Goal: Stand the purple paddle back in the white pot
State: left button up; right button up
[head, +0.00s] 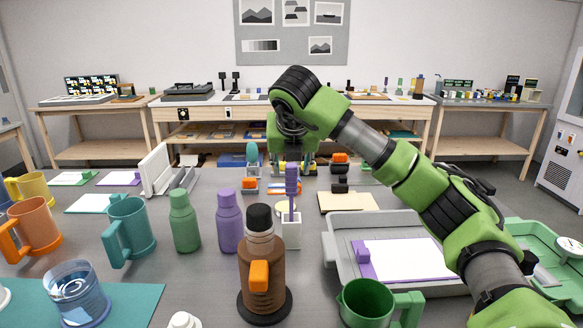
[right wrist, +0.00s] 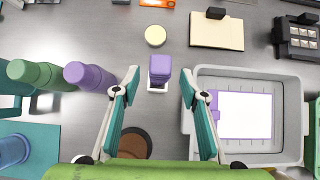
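The purple paddle (head: 292,183) stands upright with its lower end in the small white pot (head: 291,232) on the grey table. In the right wrist view the paddle (right wrist: 160,68) shows end-on from above, with a corner of the white pot (right wrist: 158,89) below it. My right gripper (head: 292,165) points down at the paddle's upper part. In the right wrist view its teal-padded fingers (right wrist: 160,76) are spread, one on each side of the paddle, with gaps between. My left gripper is not in view.
A brown bottle (head: 262,268) with a black cap stands in front of the pot. Purple (head: 229,224) and green (head: 184,222) bottles stand to its left. A grey tray (head: 338,248) lies to the right, with a green mug (head: 366,304) before it. A round cream disc (right wrist: 155,36) lies behind the pot.

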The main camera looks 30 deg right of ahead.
jog(key=shift+p+v, duration=0.35)
jog(key=shift+v, duration=1.95)
jog(key=v, duration=1.2)
